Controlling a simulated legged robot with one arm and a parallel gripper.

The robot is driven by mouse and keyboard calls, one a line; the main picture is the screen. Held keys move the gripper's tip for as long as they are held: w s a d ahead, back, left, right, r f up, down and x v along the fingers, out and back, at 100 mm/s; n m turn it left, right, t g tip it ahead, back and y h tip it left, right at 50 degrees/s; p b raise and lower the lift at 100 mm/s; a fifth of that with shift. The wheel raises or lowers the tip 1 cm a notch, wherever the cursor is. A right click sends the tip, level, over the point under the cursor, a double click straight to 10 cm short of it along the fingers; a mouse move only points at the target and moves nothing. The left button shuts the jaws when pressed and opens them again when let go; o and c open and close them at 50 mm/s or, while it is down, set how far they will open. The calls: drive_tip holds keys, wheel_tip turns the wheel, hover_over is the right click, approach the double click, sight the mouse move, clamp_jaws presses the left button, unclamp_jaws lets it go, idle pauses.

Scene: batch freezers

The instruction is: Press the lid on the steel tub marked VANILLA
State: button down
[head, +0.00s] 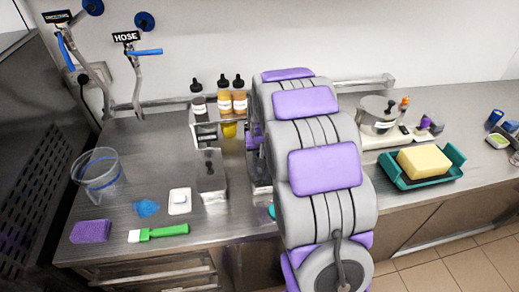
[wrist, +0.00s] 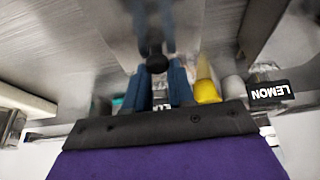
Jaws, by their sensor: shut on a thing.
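In the wrist view, the blue fingers of my gripper (wrist: 159,76) are closed around a small black knob (wrist: 157,63). A brushed steel surface lies beyond the knob, but I cannot tell whether the lid is seated or apart from a tub. In the head view my arm hides the gripper and the knob. A steel tub (head: 212,184) with a black-knobbed top stands left of my arm. Another steel tub edge (head: 259,176) shows beside the arm, mostly hidden. No VANILLA label is readable in either view.
A black LEMON label (wrist: 269,93) and a yellow item (wrist: 207,91) are close to the gripper's right in the wrist view. Dropper bottles (head: 225,103) stand behind.

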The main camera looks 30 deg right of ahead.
idle(0.9)
drive_tip(key=c, duration=0.9)
unclamp_jaws()
drive_tip(key=shift+o, duration=0.6)
drive_tip(key=o, duration=0.4)
drive_tip(key=shift+f, duration=0.1)
drive_tip(key=shift+c, duration=0.2)
drive_tip(key=shift+r, duration=0.2)
drive_tip(key=shift+r+p, duration=1.65)
drive_tip(key=shift+r, duration=1.7)
